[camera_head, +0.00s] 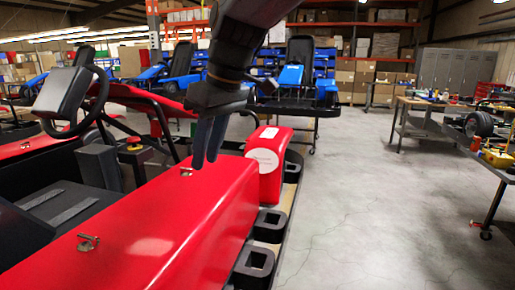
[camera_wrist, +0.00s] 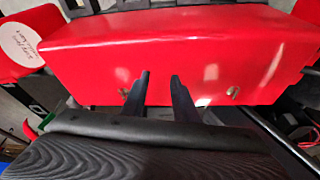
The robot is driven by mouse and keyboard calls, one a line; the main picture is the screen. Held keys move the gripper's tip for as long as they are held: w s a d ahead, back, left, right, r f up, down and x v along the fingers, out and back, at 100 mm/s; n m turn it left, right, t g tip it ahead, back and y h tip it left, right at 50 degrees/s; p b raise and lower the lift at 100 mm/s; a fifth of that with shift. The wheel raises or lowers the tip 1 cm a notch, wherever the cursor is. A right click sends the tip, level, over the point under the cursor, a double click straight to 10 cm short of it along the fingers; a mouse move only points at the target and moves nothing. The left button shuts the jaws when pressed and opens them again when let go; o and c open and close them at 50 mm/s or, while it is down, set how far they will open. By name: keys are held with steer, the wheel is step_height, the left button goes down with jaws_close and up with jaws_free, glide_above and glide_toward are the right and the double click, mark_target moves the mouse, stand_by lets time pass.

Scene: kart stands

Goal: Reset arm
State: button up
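My gripper (camera_head: 209,143) hangs down from my dark arm over the red side pod of the kart (camera_head: 150,225) in the head view. Its fingers look close together there from the side. In the wrist view my gripper (camera_wrist: 160,82) shows two dark fingers standing apart, with nothing between them. Behind them is the red side pod (camera_wrist: 180,45), with small brass-coloured latches on it. I cannot tell whether the fingertips touch the pod.
A red block with a white round label (camera_head: 268,163) stands just beyond the pod. A black steering wheel (camera_head: 75,100) rises at the left. Work tables (camera_head: 425,128) stand at the right. Open grey floor (camera_head: 375,215) lies between. Blue karts and shelves are behind.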

steer(key=s+d+f+m+h+b, duration=0.3)
steer(key=d+f+m+b, duration=0.45)
steer(key=d+f, duration=1.7)
steer(key=s+d+f+m+g, duration=0.1)
steer(key=s+d+f+m, duration=0.3)
steer(key=f, duration=0.5)
steer(key=s+d, duration=0.1)
steer(key=s, duration=0.1)
steer(key=shift+s+d+f+m, duration=0.2)
steer(key=shift+s+f+m, duration=0.05)
steer(key=shift+s+m, duration=0.1)
